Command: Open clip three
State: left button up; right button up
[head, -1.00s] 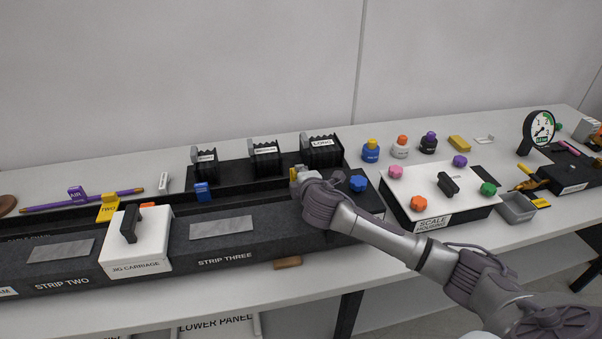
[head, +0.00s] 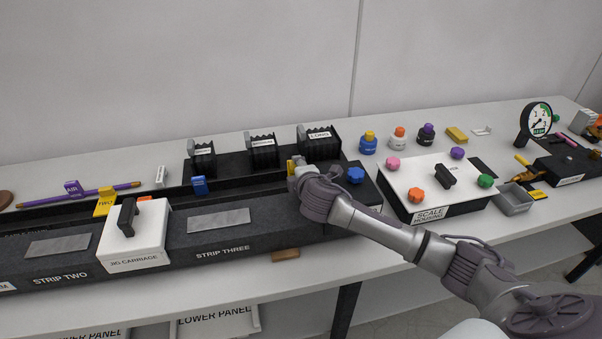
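A dark granite bed marked STRIP THREE (head: 270,226) runs across the middle in the head view. My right gripper (head: 296,170) is over its right part, at a small yellow piece (head: 291,166) at the bed's back edge. My gripper body covers most of this spot, so I cannot tell whether the fingers grip the piece or which clip it is. A blue tab (head: 199,185) stands on the back edge further left, and a yellow tab marked TWO (head: 105,202) stands left of that. My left gripper is not in view.
A white jig carriage (head: 135,239) with a black handle sits between the strips. Black ribbed blocks (head: 262,151) stand behind. A blue knob (head: 355,175) is just right of my gripper. The scale housing (head: 415,181) with coloured knobs lies further right, under my forearm's far side.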

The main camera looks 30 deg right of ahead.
jog(key=v, duration=1.2)
jog(key=shift+f, duration=0.1)
jog(key=shift+f, duration=0.1)
